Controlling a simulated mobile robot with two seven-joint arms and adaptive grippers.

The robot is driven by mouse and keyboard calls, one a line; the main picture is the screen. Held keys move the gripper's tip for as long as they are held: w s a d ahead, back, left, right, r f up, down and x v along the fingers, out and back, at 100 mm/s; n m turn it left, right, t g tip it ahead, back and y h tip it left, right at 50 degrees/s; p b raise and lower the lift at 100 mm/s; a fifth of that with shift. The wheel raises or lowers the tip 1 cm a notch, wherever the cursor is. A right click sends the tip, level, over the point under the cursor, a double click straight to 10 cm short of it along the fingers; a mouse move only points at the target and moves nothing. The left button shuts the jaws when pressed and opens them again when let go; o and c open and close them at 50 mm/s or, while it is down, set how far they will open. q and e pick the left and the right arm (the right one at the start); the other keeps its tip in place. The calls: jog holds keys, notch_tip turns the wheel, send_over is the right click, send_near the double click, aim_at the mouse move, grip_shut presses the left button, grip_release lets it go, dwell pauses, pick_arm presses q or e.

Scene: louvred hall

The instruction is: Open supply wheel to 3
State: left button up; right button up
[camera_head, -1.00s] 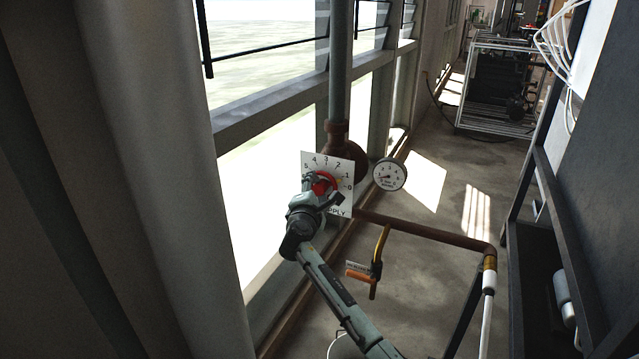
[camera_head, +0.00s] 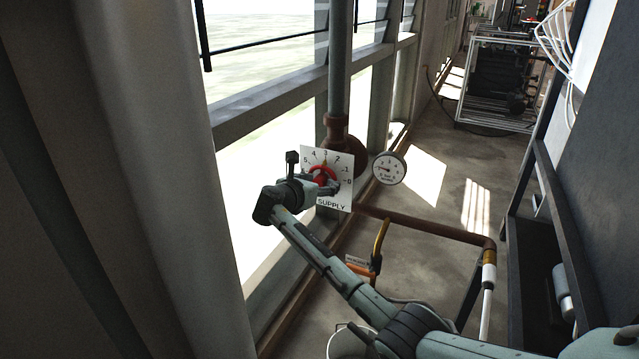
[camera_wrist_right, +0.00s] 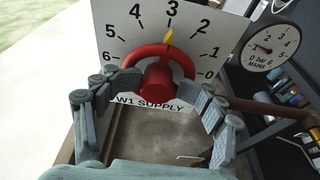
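The red supply wheel (camera_head: 324,171) sits on a white dial plate (camera_head: 338,199) numbered 0 to 6 and marked "W1 SUPPLY". In the right wrist view, the wheel's yellow pointer (camera_wrist_right: 168,38) stands upright, just under the 3. My right gripper (camera_head: 318,186) is at the wheel; in the wrist view its two fingers (camera_wrist_right: 162,88) reach to opposite sides of the red rim (camera_wrist_right: 150,52) and appear to touch it. The wheel's hub shows between them. My left gripper is not in view.
A round "MAINS" gauge (camera_head: 389,170) is right of the plate, its needle near 1. A rusty pipe (camera_head: 425,228) runs right, past a yellow-orange handle (camera_head: 379,250). A bucket (camera_head: 347,345) stands below. A grey curtain (camera_head: 150,180) is left; a dark rack (camera_head: 545,240) is right.

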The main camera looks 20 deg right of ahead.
jog(key=shift+o, duration=1.2)
jog(key=shift+d+r, duration=0.1)
jog(key=shift+a, duration=0.2)
jog(key=shift+s+a, duration=0.1)
jog(key=shift+a+f+v, duration=0.1)
jog(key=shift+f+v, duration=0.15)
jog(key=shift+v, duration=0.9)
jog(key=shift+a+f+v, duration=0.1)
jog(key=shift+f+v, duration=0.2)
jog(key=shift+v, duration=0.8)
jog(key=shift+a+f+v, duration=0.1)
jog(key=shift+f+v, duration=0.15)
jog(key=shift+v, duration=0.9)
notch_tip(320, 180, up, 10)
jog(key=shift+d+r, duration=0.1)
jog(key=shift+d, duration=0.1)
